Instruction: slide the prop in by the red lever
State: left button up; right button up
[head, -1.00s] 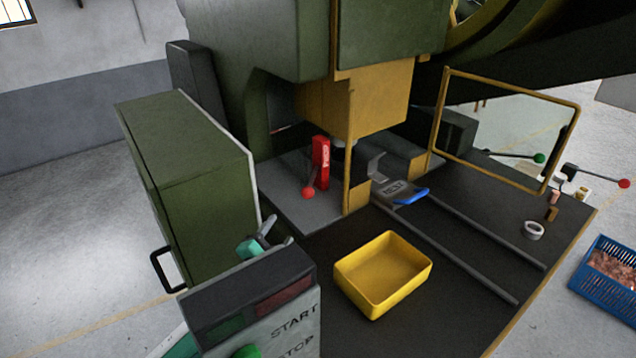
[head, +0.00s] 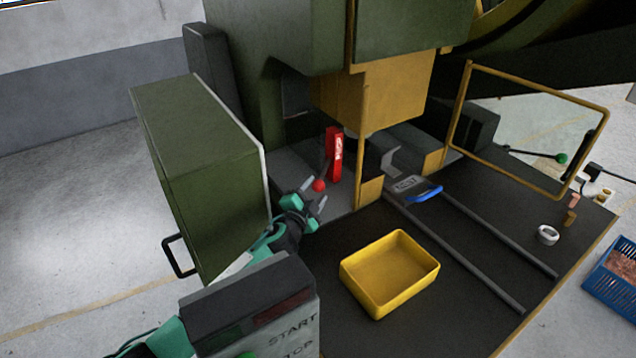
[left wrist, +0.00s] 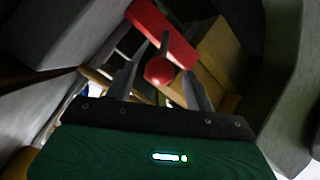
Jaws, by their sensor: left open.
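The red prop (head: 335,154) stands upright on the machine's grey bed, below the yellow ram block. Its lever is a dark rod ending in a red ball (head: 319,185), angled down to the left. My left gripper (head: 314,193) is open with its fingers on either side of the red ball or just short of it; I cannot tell how deep. In the left wrist view the red ball (left wrist: 159,71) sits between the two open fingers, with the red prop (left wrist: 160,32) behind it. My right gripper is not in view.
A green cabinet (head: 200,170) stands close left of my left arm, and a START/STOP box (head: 285,335) is below it. A yellow tray (head: 388,275) lies on the dark table. A blue-handled slide (head: 425,194) and yellow-framed guard (head: 530,75) are to the right.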

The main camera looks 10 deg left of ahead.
aim_at(326, 168)
pick_arm(q)
jog(key=shift+w+d, duration=0.2)
jog(key=shift+w, duration=0.8)
jog(key=shift+w+d, duration=0.1)
jog(key=shift+w, duration=0.35)
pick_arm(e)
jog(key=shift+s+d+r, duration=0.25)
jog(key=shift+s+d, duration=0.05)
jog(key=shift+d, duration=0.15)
